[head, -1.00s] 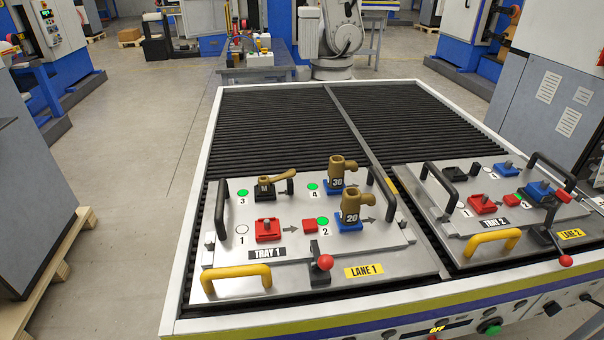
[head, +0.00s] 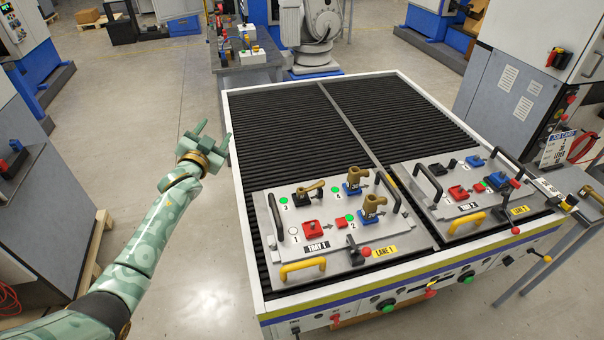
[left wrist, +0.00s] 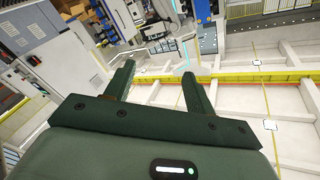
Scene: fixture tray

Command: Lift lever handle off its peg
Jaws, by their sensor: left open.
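The lever handle (head: 313,187) is a brass-coloured bar on a black block (head: 303,197) beside the green spot marked 3, at the back left of Tray 1 (head: 262,232). A peg under the handle is too small to make out. My left gripper (head: 216,129) is open and empty. It is raised at the left edge of the conveyor table, up and to the left of the lever handle and well apart from it. In the left wrist view its two fingers (left wrist: 158,69) stand apart with nothing between them. My right gripper does not show.
Brass taps on blue blocks (head: 352,190) stand right of the handle, with a red block (head: 312,228) in front. Tray 1 has black side handles and a yellow front handle (head: 303,268). Tray 2 (head: 450,221) lies to the right. The black rollers (head: 300,130) behind are clear.

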